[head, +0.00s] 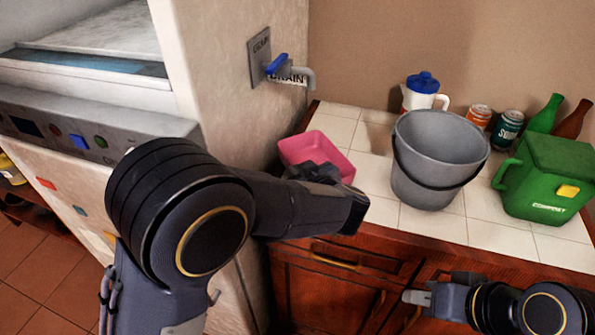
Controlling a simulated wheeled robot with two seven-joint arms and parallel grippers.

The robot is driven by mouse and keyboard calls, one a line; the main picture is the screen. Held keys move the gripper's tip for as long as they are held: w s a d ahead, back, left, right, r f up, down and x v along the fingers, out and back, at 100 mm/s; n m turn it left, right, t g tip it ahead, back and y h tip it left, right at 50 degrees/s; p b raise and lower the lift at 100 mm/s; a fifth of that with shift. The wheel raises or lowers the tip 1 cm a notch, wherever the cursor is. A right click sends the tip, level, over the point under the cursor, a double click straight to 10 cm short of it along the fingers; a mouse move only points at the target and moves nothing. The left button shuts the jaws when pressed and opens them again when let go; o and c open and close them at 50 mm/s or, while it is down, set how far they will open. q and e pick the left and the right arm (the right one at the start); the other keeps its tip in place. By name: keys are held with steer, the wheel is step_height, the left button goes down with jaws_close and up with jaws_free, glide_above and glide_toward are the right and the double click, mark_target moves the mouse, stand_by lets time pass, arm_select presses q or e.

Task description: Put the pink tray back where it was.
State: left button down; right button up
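The pink tray (312,146) sits at the left end of the white tiled counter, close to the side wall of the large appliance. My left arm reaches in front of it. My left gripper (312,172) is at the tray's near side and overlaps its front part in the picture. The fingertips are dark and partly hidden, so I cannot tell whether they touch or grip the tray. My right gripper (416,297) is low at the right, in front of the cabinet, pointing left with nothing visible in it. Its finger opening is unclear.
A grey bucket (432,160) stands right of the tray. A green compost bin (548,180), white jug with blue lid (424,92), cans (507,128) and bottles (545,113) stand further right and behind. A blue-handled drain tap (277,65) juts from the side wall.

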arm_select(q)
steer(key=c, duration=2.1)
jaws_free()
steer(key=shift+f, duration=0.2)
steer(key=o, duration=0.4)
steer(key=shift+r, duration=0.1)
steer(key=shift+r, duration=0.15)
steer(key=p+v, duration=0.1)
steer(key=v, duration=1.1)
steer(key=shift+s, duration=0.1)
